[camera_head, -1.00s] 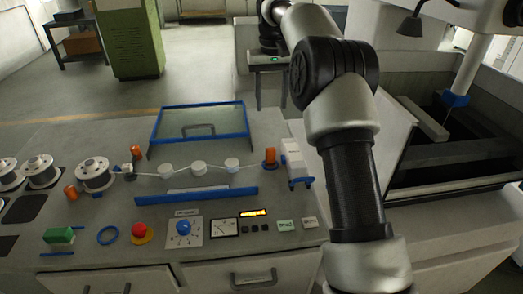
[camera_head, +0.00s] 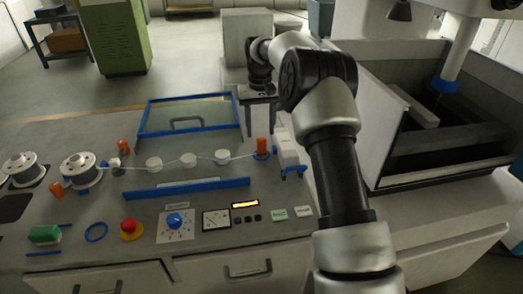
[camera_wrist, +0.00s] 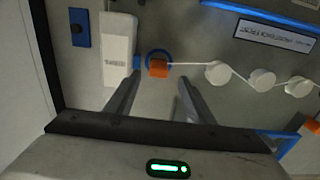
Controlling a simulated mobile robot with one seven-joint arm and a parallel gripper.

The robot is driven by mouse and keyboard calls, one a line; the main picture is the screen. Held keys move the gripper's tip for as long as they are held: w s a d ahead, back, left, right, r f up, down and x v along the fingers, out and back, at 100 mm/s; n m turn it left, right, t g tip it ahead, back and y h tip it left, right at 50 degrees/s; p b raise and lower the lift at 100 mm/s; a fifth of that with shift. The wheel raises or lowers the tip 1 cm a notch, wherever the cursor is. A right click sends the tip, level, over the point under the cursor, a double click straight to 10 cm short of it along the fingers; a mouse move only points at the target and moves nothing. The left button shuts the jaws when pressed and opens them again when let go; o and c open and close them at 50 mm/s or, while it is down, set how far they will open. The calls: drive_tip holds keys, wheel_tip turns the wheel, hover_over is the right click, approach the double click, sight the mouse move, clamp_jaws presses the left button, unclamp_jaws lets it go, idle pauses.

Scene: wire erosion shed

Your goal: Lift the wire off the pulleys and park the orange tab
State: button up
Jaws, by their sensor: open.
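The orange tab (camera_head: 262,147) stands at the right end of the wire, in a blue ring (camera_wrist: 147,57) on the console. The thin pale wire (camera_wrist: 190,65) runs from the tab past three white pulleys (camera_head: 188,160) toward a spool (camera_head: 82,170) at the left. It zigzags against the pulleys. My gripper (camera_wrist: 158,79) is open and empty. In the wrist view the tab (camera_wrist: 158,68) shows between and just beyond the two fingertips, with no clear contact. In the head view my gripper (camera_head: 259,118) points down above the tab.
A white block (camera_head: 287,150) with blue parts stands just right of the tab. A blue bar (camera_head: 187,188) lies before the pulleys and a blue-framed panel (camera_head: 188,117) behind them. A red button (camera_head: 130,227) and blue knob (camera_head: 174,220) are nearer the front.

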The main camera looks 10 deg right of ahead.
sight(262, 138)
drive_tip(key=f, duration=0.5)
drive_tip(key=shift+s+d, duration=0.15)
drive_tip(key=shift+s, duration=0.05)
drive_tip(key=c, duration=1.1)
wheel_tip(262, 138, up, 16)
drive_tip(key=p, duration=0.6)
drive_tip(key=shift+f, duration=0.25)
drive_tip(key=shift+c, duration=0.2)
drive_tip(key=shift+f, duration=0.2)
drive_tip(key=shift+f+b, duration=0.55)
drive_tip(key=shift+f, duration=0.5)
